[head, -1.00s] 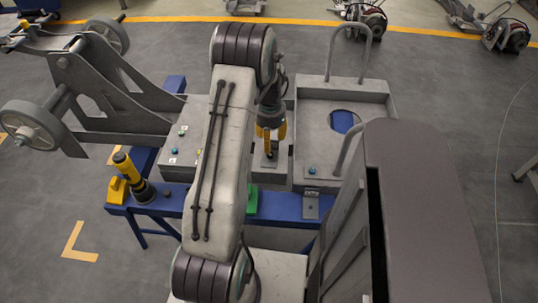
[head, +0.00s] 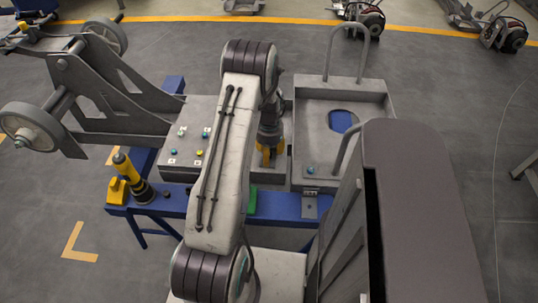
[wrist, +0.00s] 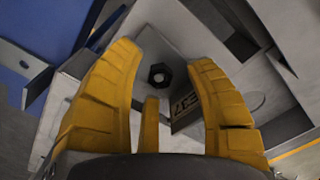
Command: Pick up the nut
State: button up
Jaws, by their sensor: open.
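In the wrist view a dark hexagonal nut (wrist: 159,75) sits on a light grey metal plate (wrist: 150,48). My gripper (wrist: 160,70) is open, with its yellow fingers on either side of the nut in the picture. The nut lies between and beyond the fingertips, and I cannot tell how far below them it is. In the head view my gripper (head: 270,155) points down over the grey chassis behind the blue bench. The nut is hidden there by the arm and gripper.
The blue bench (head: 178,205) carries a yellow and black tool (head: 135,178) at its left. A grey panel with coloured buttons (head: 190,140) stands left of the gripper. A grey tray (head: 312,140) with a raised handle stands right. A wheeled frame (head: 95,90) is at upper left.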

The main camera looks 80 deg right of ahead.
jog(key=shift+c, duration=0.3)
grip_shut()
dwell(0.3)
jog(key=shift+r, duration=0.1)
